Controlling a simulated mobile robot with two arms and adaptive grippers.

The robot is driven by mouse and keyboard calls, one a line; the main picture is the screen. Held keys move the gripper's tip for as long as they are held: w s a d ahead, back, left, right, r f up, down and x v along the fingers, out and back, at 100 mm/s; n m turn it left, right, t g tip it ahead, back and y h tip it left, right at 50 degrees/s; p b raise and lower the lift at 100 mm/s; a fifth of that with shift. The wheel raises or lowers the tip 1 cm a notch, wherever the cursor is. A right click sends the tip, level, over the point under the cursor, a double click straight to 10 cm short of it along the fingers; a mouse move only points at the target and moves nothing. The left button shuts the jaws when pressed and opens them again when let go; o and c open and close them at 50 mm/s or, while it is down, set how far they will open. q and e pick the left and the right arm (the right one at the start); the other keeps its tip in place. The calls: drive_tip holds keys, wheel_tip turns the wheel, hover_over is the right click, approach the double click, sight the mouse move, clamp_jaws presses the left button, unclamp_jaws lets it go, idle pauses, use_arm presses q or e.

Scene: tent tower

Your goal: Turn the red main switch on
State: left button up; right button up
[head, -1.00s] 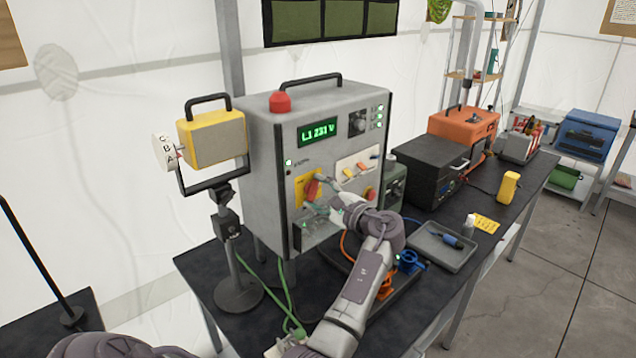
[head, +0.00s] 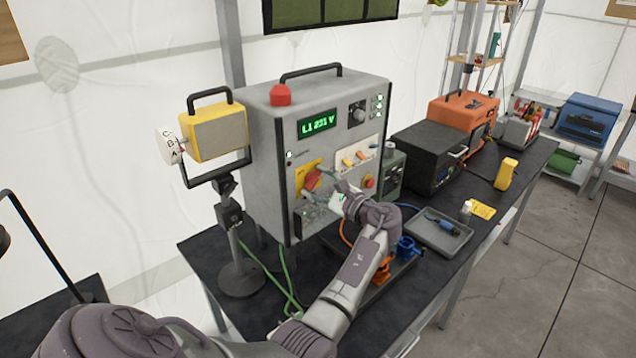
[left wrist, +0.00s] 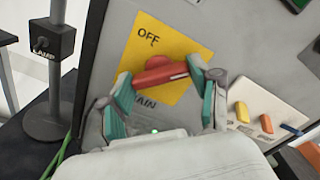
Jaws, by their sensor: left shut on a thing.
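The red main switch (head: 313,180) is a rotary handle on a yellow plate (left wrist: 140,50) on the front of the grey cabinet (head: 262,150). In the left wrist view the plate reads OFF above the handle, and partly hidden lettering shows below it. The red handle (left wrist: 160,74) lies nearly crosswise, its right end slightly higher. My left gripper (left wrist: 164,80) is shut on the handle, one teal-padded finger at each end. In the head view my left gripper (head: 327,185) covers part of the plate. My right gripper is not in view.
A yellow lamp (head: 215,134) on a stand is at left. A grey tray (head: 465,235) lies on the dark bench at right.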

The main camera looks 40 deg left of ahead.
use_arm(q)
drive_tip(key=o, duration=1.1)
drive_tip(key=shift+o, duration=0.2)
drive_tip(key=shift+d, duration=0.2)
drive_tip(key=s+d, duration=0.1)
drive_tip(key=d, duration=1)
drive_tip(key=shift+d, duration=0.25)
drive_tip(key=shift+f, duration=0.1)
